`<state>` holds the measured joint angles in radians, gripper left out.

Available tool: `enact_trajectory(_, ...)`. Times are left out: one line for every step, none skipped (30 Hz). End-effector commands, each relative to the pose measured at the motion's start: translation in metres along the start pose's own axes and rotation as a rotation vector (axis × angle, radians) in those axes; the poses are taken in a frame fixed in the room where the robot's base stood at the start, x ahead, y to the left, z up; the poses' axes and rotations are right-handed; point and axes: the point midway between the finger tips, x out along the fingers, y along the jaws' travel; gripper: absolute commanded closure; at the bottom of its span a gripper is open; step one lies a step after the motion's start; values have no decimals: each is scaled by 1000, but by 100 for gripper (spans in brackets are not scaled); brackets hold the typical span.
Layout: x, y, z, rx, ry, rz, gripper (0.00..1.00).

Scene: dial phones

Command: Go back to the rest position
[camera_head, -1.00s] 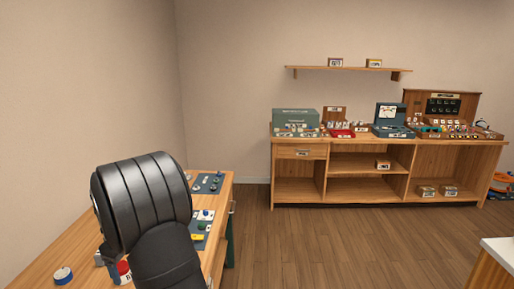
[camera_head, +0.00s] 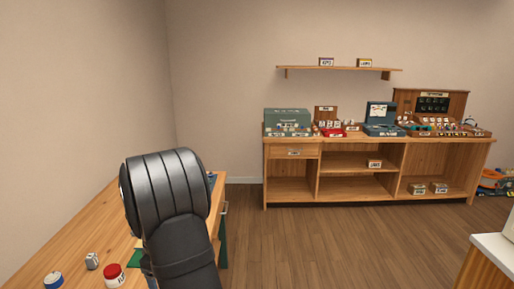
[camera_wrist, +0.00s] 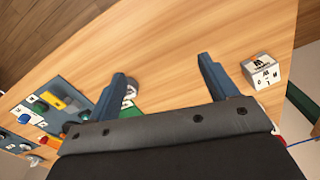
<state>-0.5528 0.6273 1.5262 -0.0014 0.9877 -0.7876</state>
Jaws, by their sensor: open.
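My gripper (camera_wrist: 163,80) shows in the wrist view with two blue-grey fingers spread wide apart. Nothing is between the fingertips except bare wooden table (camera_wrist: 190,35) below. In the head view my dark arm hides the gripper and part of the table (camera_head: 75,240). A small white-and-grey block with black lettering (camera_wrist: 262,69) sits on the table to the right of the right finger. A round grey-white piece (camera_wrist: 131,90) is partly hidden behind the left finger.
A blue-grey tray (camera_wrist: 68,92) with coloured pieces lies left of the gripper. A long cabinet (camera_head: 291,152) stands across the room.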

Motion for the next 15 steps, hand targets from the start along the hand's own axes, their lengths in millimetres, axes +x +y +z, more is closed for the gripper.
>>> enact_trajectory(6, -4, -9, -3, -1, -1, 22)
enact_trajectory(9, -6, -14, -3, -1, -1, 22)
enact_trajectory(14, -8, -21, -4, -1, -1, 22)
enact_trajectory(17, -10, -26, -2, -1, -1, 22)
enact_trajectory(20, -12, -31, -3, 0, 0, 22)
enact_trajectory(24, -14, -38, -4, -1, -1, 22)
enact_trajectory(27, -15, -42, -2, 0, 0, 22)
enact_trajectory(30, -17, -47, -2, -1, 0, 22)
enact_trajectory(34, -20, -52, -3, -1, -1, 22)
enact_trajectory(36, -21, -57, -3, -1, -1, 22)
enact_trajectory(38, -22, -61, -2, 0, 0, 22)
enact_trajectory(42, -24, -66, -1, 0, 0, 22)
enact_trajectory(44, -25, -69, -2, -1, -1, 22)
enact_trajectory(46, -26, -72, -2, -1, -1, 22)
enact_trajectory(50, -26, -73, 0, -1, -1, 22)
